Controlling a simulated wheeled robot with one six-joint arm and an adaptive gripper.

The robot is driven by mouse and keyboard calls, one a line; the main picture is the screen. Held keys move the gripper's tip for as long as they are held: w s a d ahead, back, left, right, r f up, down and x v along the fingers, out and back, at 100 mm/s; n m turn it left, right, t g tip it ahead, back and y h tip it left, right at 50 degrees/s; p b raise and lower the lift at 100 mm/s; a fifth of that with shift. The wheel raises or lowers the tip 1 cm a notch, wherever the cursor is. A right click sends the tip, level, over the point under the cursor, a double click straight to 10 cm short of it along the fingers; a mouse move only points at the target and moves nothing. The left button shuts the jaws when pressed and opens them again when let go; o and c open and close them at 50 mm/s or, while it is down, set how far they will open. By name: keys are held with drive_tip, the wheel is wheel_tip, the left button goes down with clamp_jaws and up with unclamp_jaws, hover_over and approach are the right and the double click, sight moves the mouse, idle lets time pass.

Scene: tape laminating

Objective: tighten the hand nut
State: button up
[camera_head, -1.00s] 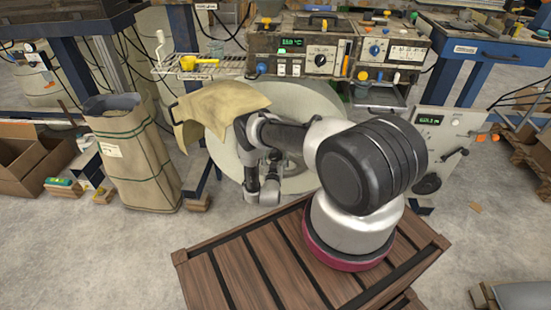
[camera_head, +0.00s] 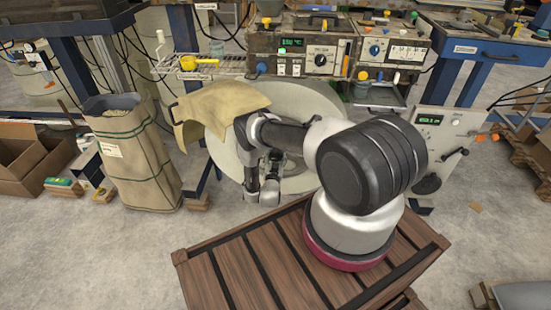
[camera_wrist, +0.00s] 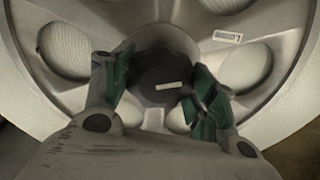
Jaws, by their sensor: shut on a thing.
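The hand nut (camera_wrist: 153,65) is a dark lobed knob with a small pale label, at the hub of a large pale reel (camera_wrist: 278,78) in the wrist view. My gripper (camera_wrist: 160,78) has its green-padded fingers on the left and right sides of the knob, shut on it. Part of the knob is hidden by the fingers. In the head view the reel (camera_head: 226,148) stands upright behind my arm, and my arm hides the nut and the gripper's fingertips.
A tan sheet (camera_head: 215,105) drapes over the reel's upper left. A tall sack (camera_head: 135,155) stands left of it. Control boxes (camera_head: 320,58) sit above and behind. A panel with a crank (camera_head: 440,135) is at right. A slatted wooden crate (camera_head: 235,275) is in front.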

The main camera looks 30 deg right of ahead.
drive_tip(key=m, duration=0.5)
drive_tip(key=shift+m, duration=0.3)
drive_tip(key=m, duration=1)
drive_tip(key=shift+f+m, duration=0.1)
drive_tip(key=shift+m, duration=2.6)
drive_tip(key=o, duration=1)
drive_tip(key=shift+o, duration=0.2)
drive_tip(key=v, duration=1.2)
